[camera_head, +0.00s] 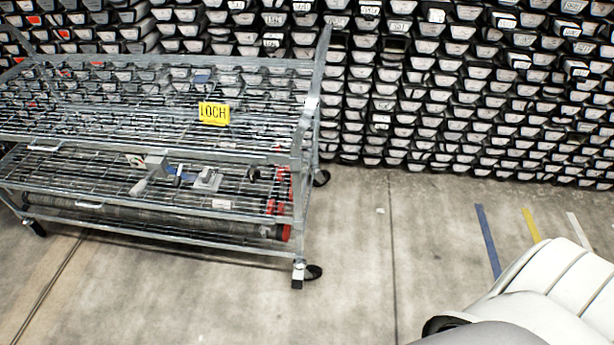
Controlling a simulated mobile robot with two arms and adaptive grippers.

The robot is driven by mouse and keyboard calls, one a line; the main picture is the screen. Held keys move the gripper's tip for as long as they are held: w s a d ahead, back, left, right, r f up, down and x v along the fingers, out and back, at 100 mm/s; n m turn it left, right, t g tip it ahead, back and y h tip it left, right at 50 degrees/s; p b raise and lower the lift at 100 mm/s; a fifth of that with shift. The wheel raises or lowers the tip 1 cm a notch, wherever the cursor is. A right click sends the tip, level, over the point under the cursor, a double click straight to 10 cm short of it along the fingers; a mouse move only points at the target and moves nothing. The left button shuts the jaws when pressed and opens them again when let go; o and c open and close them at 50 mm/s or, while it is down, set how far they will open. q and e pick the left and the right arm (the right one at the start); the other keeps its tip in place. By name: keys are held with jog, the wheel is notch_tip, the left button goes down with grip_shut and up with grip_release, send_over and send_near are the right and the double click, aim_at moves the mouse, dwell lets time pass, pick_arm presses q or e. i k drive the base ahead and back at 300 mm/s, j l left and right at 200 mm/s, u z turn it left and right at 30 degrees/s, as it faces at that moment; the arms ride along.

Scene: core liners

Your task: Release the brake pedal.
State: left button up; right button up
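A metal wire-shelf cart (150,142) stands at the left. Its front right caster (304,273) has a black wheel and a light metal bracket and rests on the floor. A back right caster (321,178) and a front left caster (36,228) also show. A brake pedal cannot be clearly made out; the casters are too small to tell whether one is pressed down or up. Neither of my grippers is in view.
A yellow sign (214,113) reading "LOCH" is on the cart, with tools and a long tube (150,213) below. Stacked core liners (450,90) line the back. Concrete floor (350,240) is open right of the cart, with blue, yellow and white floor strips.

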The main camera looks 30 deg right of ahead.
aim_at(297, 278)
jog(key=z, duration=0.8)
